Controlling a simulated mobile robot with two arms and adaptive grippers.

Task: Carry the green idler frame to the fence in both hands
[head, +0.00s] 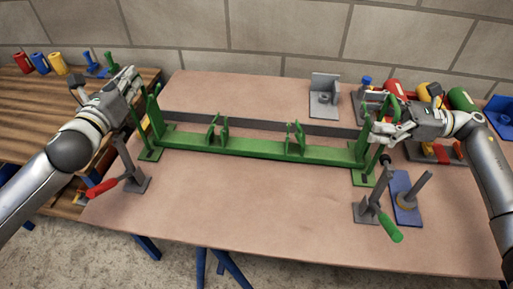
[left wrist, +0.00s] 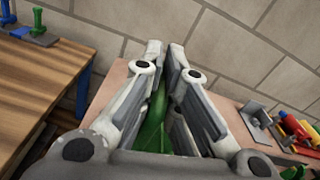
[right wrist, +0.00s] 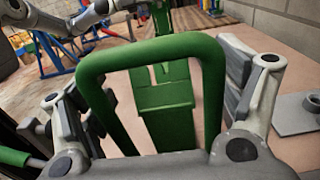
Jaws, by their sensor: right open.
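The green idler frame (head: 260,149) lies lengthwise across the table, with an upright handle at each end and small brackets along its beam. A long dark grey bar, apparently the fence (head: 270,124), runs just behind it. My left gripper (head: 132,76) is by the frame's left upright. In the left wrist view its fingers (left wrist: 165,50) stand close together with a narrow gap, and green shows between them lower down; whether they grip it is unclear. My right gripper (head: 383,125) is open at the right end, with the green loop handle (right wrist: 150,50) between its spread fingers.
A red-handled clamp (head: 103,188) stands front left and a green-handled clamp (head: 390,229) front right, beside a blue base with a post (head: 405,200). A grey angle bracket (head: 324,98) and coloured cylinders (head: 462,98) are at the back right. The front middle is clear.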

